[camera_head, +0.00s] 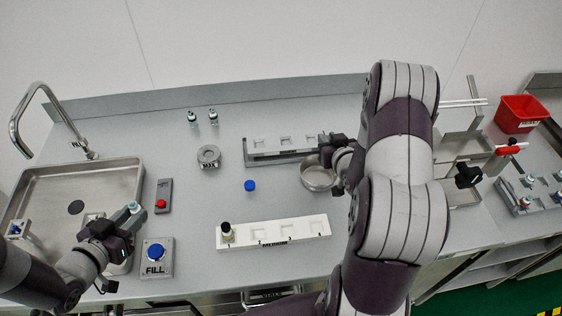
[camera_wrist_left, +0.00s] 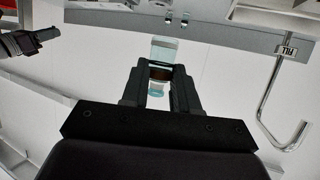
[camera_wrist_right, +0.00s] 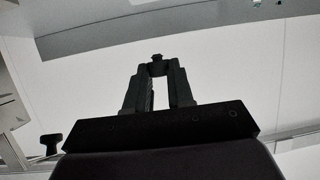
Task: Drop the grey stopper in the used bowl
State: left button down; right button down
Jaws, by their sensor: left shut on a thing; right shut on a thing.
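My right gripper (camera_head: 324,152) is over the round metal bowl (camera_head: 317,179), near its back rim. It is shut on a small dark grey piece, the stopper (camera_wrist_right: 157,57), which shows at the fingertips in the right wrist view. The arm hides part of the bowl's right side. My left gripper (camera_head: 122,222) is shut on a small clear vial (camera_wrist_left: 164,50), which shows brownish between the fingers in the left wrist view. In the head view its pale blue-green end (camera_head: 134,207) sticks up by the sink's right edge.
A white numbered rack (camera_head: 300,231) holds one dark-topped vial (camera_head: 227,231) in slot 1. A grey rack (camera_head: 262,154) lies behind the bowl. A blue cap (camera_head: 250,185) and two small vials (camera_head: 213,116) stand on the counter. The sink (camera_head: 40,185) and FILL button (camera_head: 156,252) are left.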

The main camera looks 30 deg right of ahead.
jog(key=shift+d+f, duration=0.1)
jog(key=shift+d, duration=0.05)
jog(key=f+b, duration=0.1)
jog(key=f, duration=0.1)
jog(key=f+b, duration=0.1)
jog(key=b, duration=0.1)
jog(key=f+b, duration=0.1)
jog(key=f, duration=0.1)
jog(key=shift+s+d+f+b, duration=0.3)
jog(key=shift+b, duration=0.1)
jog(key=c, duration=1)
grip_release()
jog(key=shift+c, duration=0.2)
jog(key=shift+o, duration=0.7)
jog(key=shift+w, duration=0.1)
jog(key=v, duration=1.2)
jog(key=shift+a+b, duration=0.15)
jog(key=shift+b, duration=0.2)
jog(key=shift+f, duration=0.1)
